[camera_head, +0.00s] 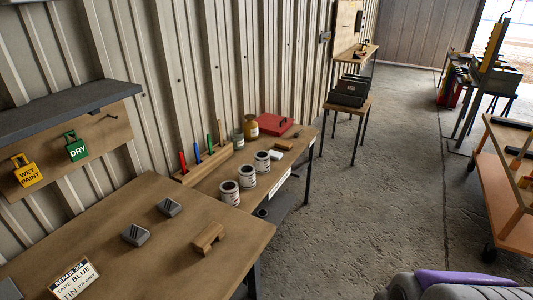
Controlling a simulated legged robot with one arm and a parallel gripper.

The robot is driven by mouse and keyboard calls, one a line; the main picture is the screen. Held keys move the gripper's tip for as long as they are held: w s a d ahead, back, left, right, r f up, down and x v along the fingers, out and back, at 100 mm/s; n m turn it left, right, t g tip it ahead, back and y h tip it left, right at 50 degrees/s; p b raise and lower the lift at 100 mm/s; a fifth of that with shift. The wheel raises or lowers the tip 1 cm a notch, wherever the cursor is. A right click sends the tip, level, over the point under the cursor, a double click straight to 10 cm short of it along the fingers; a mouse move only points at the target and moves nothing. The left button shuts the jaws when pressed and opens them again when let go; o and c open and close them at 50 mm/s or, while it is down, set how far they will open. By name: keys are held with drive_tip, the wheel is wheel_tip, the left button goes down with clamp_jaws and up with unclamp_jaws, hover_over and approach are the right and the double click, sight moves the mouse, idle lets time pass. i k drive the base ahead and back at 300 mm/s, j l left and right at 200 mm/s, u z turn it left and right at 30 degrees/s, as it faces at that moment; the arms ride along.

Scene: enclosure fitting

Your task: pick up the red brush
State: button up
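The red brush (183,161) stands upright at the left end of a wooden rack (206,164) on the farther workbench against the wall. Only its thin red handle shows clearly; its lower part is hidden in or behind the rack. A blue one (197,151), a green one (209,144) and a tan one (220,134) stand in the same rack to its right. My gripper is not in view.
Several white tins (247,175) stand just right of the rack. The near bench (185,255) holds grey blocks and a sign. Open concrete floor (380,190) lies right of the benches.

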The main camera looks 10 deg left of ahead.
sight(182, 161)
drive_tip(key=i+l+z, duration=0.35)
drive_tip(key=i+l, duration=0.15)
drive_tip(key=i, duration=0.3)
drive_tip(key=i+l+z, duration=0.2)
drive_tip(key=i, duration=0.2)
drive_tip(key=i+j+u, duration=0.15)
drive_tip(key=i+u, duration=0.15)
drive_tip(key=u, duration=0.15)
drive_tip(key=i+u, duration=0.3)
drive_tip(key=u, duration=0.15)
drive_tip(key=i+u, duration=0.3)
drive_tip(key=u, duration=0.15)
drive_tip(key=i+l+u, duration=0.2)
drive_tip(key=u, duration=0.3)
drive_tip(key=i+u, duration=0.7)
drive_tip(key=u, duration=0.2)
drive_tip(key=i+l+u, duration=0.25)
drive_tip(key=u, duration=0.2)
